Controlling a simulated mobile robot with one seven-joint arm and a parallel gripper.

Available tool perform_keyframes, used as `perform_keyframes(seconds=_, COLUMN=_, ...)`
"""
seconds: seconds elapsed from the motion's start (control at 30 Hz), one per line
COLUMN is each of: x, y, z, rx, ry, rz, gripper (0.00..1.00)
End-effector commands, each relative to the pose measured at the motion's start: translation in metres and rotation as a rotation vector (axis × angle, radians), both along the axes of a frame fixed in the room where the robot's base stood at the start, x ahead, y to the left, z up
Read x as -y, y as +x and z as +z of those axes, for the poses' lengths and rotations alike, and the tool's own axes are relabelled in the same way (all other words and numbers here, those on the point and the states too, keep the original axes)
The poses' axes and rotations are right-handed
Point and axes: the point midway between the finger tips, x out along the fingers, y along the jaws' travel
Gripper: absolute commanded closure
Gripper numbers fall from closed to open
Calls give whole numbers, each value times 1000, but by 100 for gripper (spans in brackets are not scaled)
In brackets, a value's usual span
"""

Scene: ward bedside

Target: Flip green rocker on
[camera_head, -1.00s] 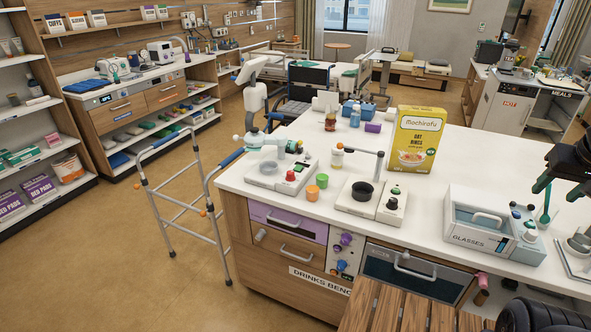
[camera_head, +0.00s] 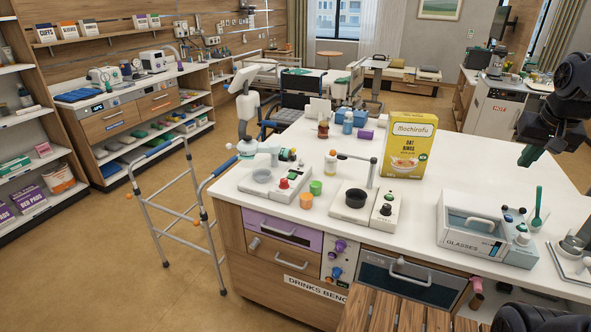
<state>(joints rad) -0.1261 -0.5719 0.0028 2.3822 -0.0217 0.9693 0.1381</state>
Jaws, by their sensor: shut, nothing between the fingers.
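My dark gripper (camera_head: 531,154) is at the right edge, raised above the white bench top (camera_head: 470,165). Its fingers are shut and empty, touching nothing. I cannot pick out a green rocker for certain. Small controls show on several bench appliances: a white unit with a black knob (camera_head: 386,208) and a small green spot above it, a pale unit with a red knob (camera_head: 284,184), and the GLASSES box (camera_head: 468,241) with a dark knob and small blue-green parts. These are too small to tell their setting.
A yellow cereal box (camera_head: 408,146) stands upright mid-bench. A green spoon-like utensil (camera_head: 538,205) stands at the right. A walker (camera_head: 178,205) is left of the bench. The bench right of the cereal box is clear.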

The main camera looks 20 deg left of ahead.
Motion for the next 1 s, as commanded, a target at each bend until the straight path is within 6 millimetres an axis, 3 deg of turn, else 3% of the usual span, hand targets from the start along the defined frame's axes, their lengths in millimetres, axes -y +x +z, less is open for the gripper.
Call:
perform_keyframes(seconds=0.57, x=-103, y=115, z=26, rx=-65, ry=21, rz=9, gripper=100)
perform_keyframes(seconds=1.0, x=-215, y=185, z=16, rx=-106, ry=23, rz=9, gripper=100)
